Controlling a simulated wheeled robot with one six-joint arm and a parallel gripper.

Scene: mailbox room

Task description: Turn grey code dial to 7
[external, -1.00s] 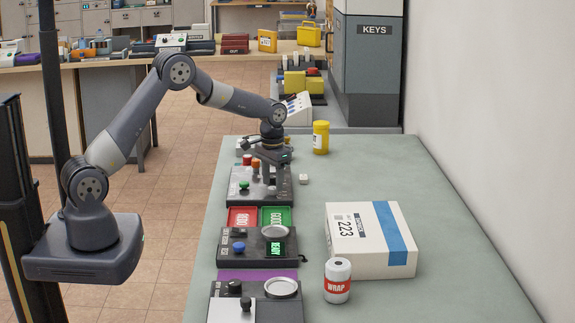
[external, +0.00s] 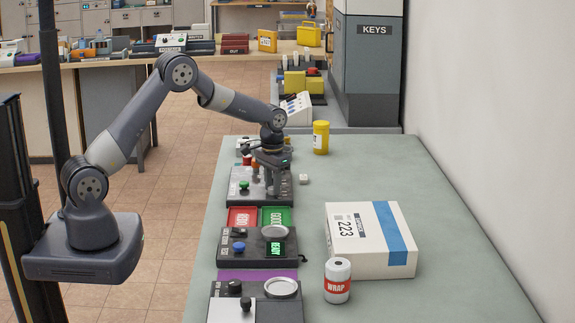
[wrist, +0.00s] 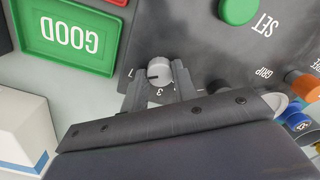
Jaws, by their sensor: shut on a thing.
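The grey code dial (wrist: 158,72) shows in the wrist view as a small round knob on a dark panel (wrist: 185,40). A dark mark on the dial faces left, towards a printed figure that looks like a 7 or a 1. A 3 is printed below the dial. My gripper (wrist: 160,80) is shut on the dial, one finger on each side. In the external view my gripper (external: 271,190) points down at the far dark panel (external: 238,187), and the dial is too small or hidden to make out there.
The panel also carries a green SET button (wrist: 238,10). A green GOOD tray (wrist: 75,38) lies beside it. An orange knob (wrist: 300,83) is at the right. A white box (external: 365,262), a WRAP roll (external: 338,285) and a yellow jar (external: 321,137) stand on the bench.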

